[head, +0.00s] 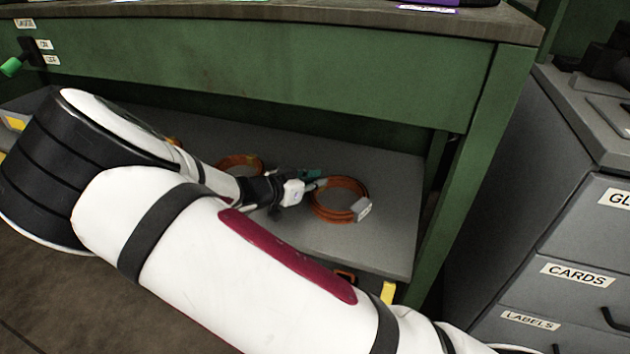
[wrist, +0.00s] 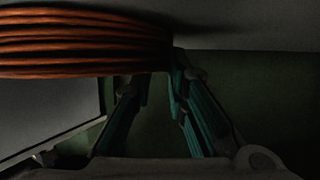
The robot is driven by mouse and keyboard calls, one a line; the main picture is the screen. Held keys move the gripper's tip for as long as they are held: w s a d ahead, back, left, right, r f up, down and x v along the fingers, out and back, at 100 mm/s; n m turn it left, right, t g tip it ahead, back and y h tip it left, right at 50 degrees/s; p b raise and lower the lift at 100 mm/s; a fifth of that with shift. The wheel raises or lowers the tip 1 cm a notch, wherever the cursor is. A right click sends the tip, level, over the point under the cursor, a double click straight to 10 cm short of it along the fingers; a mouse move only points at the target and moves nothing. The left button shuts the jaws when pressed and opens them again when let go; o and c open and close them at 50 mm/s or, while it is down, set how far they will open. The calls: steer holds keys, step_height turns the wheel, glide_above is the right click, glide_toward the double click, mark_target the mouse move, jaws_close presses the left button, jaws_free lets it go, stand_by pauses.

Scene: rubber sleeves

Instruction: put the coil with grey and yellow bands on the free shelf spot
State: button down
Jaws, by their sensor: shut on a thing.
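An orange coil (head: 341,200) is at the right part of the grey lower shelf (head: 390,245), under the green bench. A light grey piece shows at its front right; I cannot make out a yellow band. My gripper (head: 312,177) is at the coil's left side, shut on it. In the wrist view the coil (wrist: 80,45) fills the upper left, its end at the teal fingertips (wrist: 160,76). Whether it rests on the shelf or hangs just above is hard to tell. My arm hides much of the shelf's left and front.
Another orange coil (head: 240,163) lies behind and left of my gripper, partly hidden by my arm. The green bench leg (head: 470,170) stands right of the shelf, and the bench front hangs over it. A grey drawer cabinet (head: 560,240) is farther right.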

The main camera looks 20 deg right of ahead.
steer(key=c, duration=1.6)
jaws_free()
steer(key=shift+o, duration=0.2)
steer(key=shift+r, duration=0.15)
steer(key=p+v, duration=0.4)
steer(key=v, duration=0.8)
